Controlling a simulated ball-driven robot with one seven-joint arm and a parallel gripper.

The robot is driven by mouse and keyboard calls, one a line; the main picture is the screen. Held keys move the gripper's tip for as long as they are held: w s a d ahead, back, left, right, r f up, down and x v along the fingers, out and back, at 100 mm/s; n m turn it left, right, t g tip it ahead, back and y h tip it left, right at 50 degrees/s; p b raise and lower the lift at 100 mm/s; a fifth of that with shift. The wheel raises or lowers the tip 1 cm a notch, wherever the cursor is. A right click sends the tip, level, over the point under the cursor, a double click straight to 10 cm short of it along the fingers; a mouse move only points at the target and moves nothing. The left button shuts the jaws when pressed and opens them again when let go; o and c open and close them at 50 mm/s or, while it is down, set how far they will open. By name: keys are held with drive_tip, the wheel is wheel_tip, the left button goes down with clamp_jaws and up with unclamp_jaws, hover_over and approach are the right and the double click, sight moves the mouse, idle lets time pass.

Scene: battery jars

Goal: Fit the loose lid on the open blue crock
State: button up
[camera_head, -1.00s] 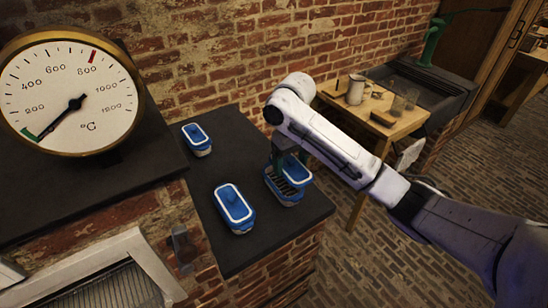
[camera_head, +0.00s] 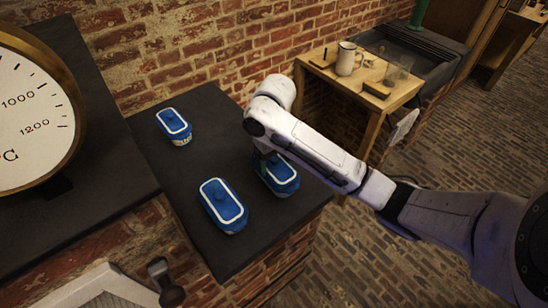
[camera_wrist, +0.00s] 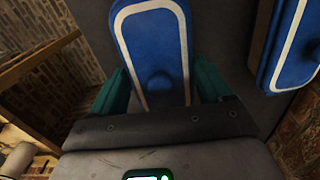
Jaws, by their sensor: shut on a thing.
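The blue lid with a white border (camera_head: 285,172) lies on or just above the blue crock (camera_head: 284,190) at the right of the dark counter. No opening shows between them, but I cannot tell if the lid is fully seated. In the wrist view the lid (camera_wrist: 150,42) fills the space between the teal fingers of my gripper (camera_wrist: 160,82), its round knob toward me. My gripper is shut on the lid. In the head view my arm hides most of the fingers and the crock's far end.
Two other blue crocks with lids stand on the counter, one at the front (camera_head: 222,205) and one at the back left (camera_head: 174,125). A large dial gauge (camera_head: 30,110) stands at left. A wooden table (camera_head: 375,100) with a mug (camera_head: 347,58) is behind my arm.

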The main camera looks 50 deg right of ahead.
sight(275, 158)
drive_tip(key=shift+d+f, duration=0.1)
drive_tip(key=shift+f, duration=0.25)
drive_tip(key=shift+f, duration=0.1)
drive_tip(key=shift+f+b, duration=0.15)
drive_tip(key=shift+b, duration=0.15)
drive_tip(key=o, duration=1.1)
drive_tip(key=shift+s+f, duration=0.1)
wheel_tip(275, 158, up, 5)
drive_tip(key=p, duration=0.2)
drive_tip(key=shift+p, duration=0.4)
drive_tip(key=shift+d+r+b, duration=0.1)
drive_tip(key=shift+r+b, duration=0.25)
drive_tip(key=shift+b, duration=0.05)
drive_tip(key=shift+r, duration=3.9)
